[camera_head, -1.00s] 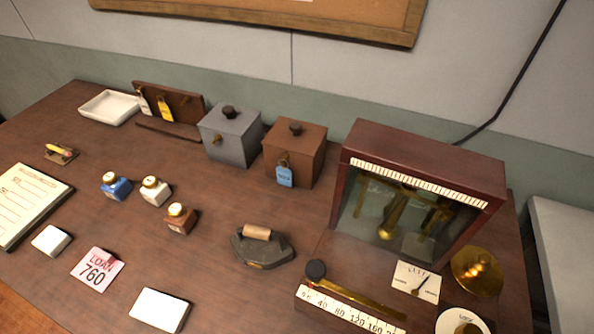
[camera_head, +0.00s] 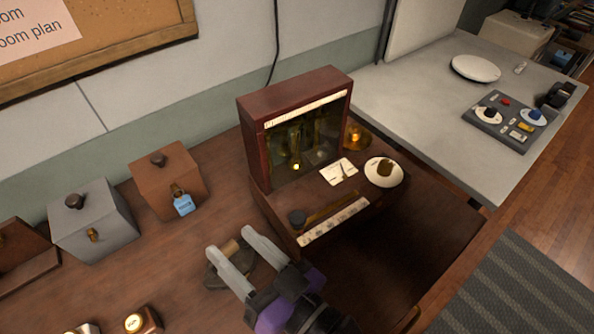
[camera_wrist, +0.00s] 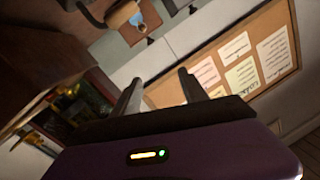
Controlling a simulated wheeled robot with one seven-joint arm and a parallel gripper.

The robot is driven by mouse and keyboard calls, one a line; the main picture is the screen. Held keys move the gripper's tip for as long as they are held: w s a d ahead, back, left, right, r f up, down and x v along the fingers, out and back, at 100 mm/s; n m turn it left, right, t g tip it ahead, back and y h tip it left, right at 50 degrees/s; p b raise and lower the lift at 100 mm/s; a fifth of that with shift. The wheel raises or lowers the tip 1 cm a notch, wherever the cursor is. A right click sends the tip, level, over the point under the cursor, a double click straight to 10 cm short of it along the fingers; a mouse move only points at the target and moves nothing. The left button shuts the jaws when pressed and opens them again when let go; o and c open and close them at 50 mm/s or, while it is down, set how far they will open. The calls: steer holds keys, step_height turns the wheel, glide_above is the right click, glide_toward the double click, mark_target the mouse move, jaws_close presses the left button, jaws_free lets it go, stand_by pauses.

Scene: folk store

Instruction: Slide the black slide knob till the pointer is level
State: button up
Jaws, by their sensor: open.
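The black slide knob (camera_head: 297,217) sits at the left end of a brass rail (camera_head: 330,208), above a white number scale (camera_head: 333,222) at the front of the dark red glass-fronted case (camera_head: 262,150). A white dial card with the pointer (camera_head: 339,171) lies to the right of the knob; the pointer's exact tilt is too small to tell. My gripper (camera_head: 234,247) is open and empty, to the left of and nearer than the knob, over the iron (camera_head: 215,275). In the wrist view my two fingers (camera_wrist: 158,88) are apart, with part of the case (camera_wrist: 40,60) at left.
A brown box with a blue tag (camera_head: 168,182) and a grey box (camera_head: 95,220) stand at left. A white round dial with a knob (camera_head: 384,172) and a brass dome (camera_head: 356,136) are right of the card. A grey table (camera_head: 420,110) adjoins at right.

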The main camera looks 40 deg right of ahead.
steer(key=w+a+r+n+y+p, duration=0.1)
steer(key=w+a+r+n+y, duration=0.35)
steer(key=r, duration=0.45)
steer(key=w+a+r+n+y+p, duration=0.2)
steer(key=w+a+r+n+y, duration=0.15)
steer(key=a+r, duration=0.35)
step_height(320, 180, up, 5)
steer(key=a+n+g+y, duration=0.3)
steer(key=n+g+y, duration=0.1)
steer(key=n+g+h+p, duration=0.7)
steer(key=n+g+h, duration=0.7)
steer(key=h, duration=0.1)
glide_above(297, 217)
step_height(297, 217, down, 15)
step_height(297, 217, down, 9)
steer(key=b, duration=0.7)
steer(key=shift+f, duration=0.2)
steer(key=shift+r, duration=0.15)
